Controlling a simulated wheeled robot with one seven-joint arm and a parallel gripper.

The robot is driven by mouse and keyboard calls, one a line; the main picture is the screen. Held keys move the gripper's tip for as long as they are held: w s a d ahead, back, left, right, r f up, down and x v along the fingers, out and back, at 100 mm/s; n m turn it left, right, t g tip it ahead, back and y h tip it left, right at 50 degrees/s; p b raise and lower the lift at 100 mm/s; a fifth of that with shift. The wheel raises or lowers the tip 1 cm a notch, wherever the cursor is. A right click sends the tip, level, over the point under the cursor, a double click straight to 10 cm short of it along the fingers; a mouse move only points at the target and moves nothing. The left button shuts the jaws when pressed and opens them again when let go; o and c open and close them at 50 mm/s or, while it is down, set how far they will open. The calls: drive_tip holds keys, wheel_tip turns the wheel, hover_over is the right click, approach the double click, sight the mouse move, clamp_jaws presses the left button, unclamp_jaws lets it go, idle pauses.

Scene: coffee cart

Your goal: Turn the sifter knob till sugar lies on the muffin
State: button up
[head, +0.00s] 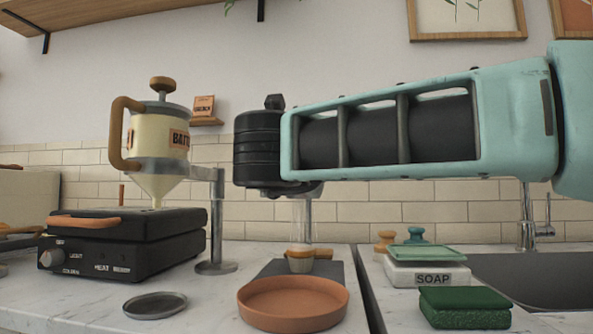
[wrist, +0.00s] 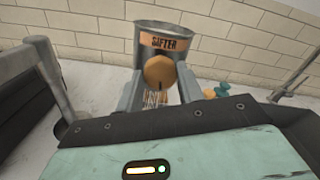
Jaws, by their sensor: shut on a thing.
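The metal sifter (wrist: 163,38) with its orange "SIFTER" label is upright in the wrist view. My gripper (wrist: 158,85) is shut on the orange-brown sifter knob (wrist: 158,69), one finger on each side. White streaks, seemingly falling sugar (wrist: 154,99), show below the knob. In the head view a pale, see-through column (head: 302,214) drops beneath my wrist onto the muffin (head: 303,264). The muffin stands upright on a dark slab (head: 340,274). I cannot tell how much sugar is on its top. My wrist hides the sifter and fingers in the head view.
The batter dispenser (head: 160,130) stands over the black waffle iron (head: 130,240) at left. A terracotta dish (head: 292,306) and a grey dish (head: 155,305) lie in front. The soap (head: 430,276), green sponge (head: 465,308) and sink (head: 535,282) are at right.

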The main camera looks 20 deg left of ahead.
drive_tip(key=o, duration=1)
drive_tip(key=shift+s, duration=0.1)
drive_tip(key=v, duration=1.7)
drive_tip(key=shift+d, duration=0.15)
